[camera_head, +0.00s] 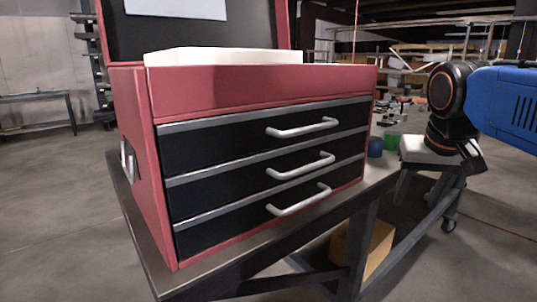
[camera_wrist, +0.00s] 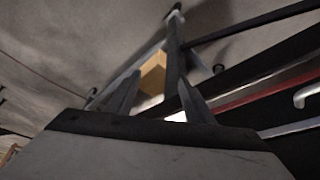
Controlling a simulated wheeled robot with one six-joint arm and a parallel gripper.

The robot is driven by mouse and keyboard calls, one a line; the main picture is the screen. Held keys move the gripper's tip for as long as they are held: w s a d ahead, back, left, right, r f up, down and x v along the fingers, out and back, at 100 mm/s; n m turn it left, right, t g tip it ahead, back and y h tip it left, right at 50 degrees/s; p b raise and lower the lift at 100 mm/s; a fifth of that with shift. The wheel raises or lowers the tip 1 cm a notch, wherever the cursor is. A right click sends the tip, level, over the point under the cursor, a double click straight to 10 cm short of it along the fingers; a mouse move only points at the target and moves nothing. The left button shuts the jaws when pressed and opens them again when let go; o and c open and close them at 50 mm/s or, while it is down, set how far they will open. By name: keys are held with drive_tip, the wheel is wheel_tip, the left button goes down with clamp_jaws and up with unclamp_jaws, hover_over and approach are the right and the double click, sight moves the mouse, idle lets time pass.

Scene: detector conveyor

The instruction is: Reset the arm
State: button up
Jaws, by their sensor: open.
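My gripper (camera_head: 417,193) hangs at the end of my blue and black arm, on the right of the head view. It has a pale body and dark fingers pointing downward. It is to the right of the red tool chest (camera_head: 230,90), apart from it. In the wrist view the two fingers of my gripper (camera_wrist: 160,98) stand apart, with nothing held between them. The surface straight beyond them is floor and table frame, partly blurred.
The chest stands on a dark table (camera_head: 140,220), its three black drawers shut, their pale handles (camera_head: 300,165) projecting. Blue (camera_head: 375,146) and green (camera_head: 391,141) containers stand behind it. A cardboard box (camera_head: 370,250) sits below, also in the wrist view (camera_wrist: 153,73).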

drive_tip(key=s+a+f+n, duration=0.1)
drive_tip(key=s+f, duration=0.5)
drive_tip(key=f, duration=0.4)
drive_tip(key=s+a+f+n+y, duration=0.1)
drive_tip(key=s+a+f, duration=0.1)
drive_tip(key=s+f, duration=0.4)
wheel_tip(320, 180, down, 4)
drive_tip(key=shift+s+r+n+t, duration=0.1)
drive_tip(key=shift+s+n+t, duration=0.2)
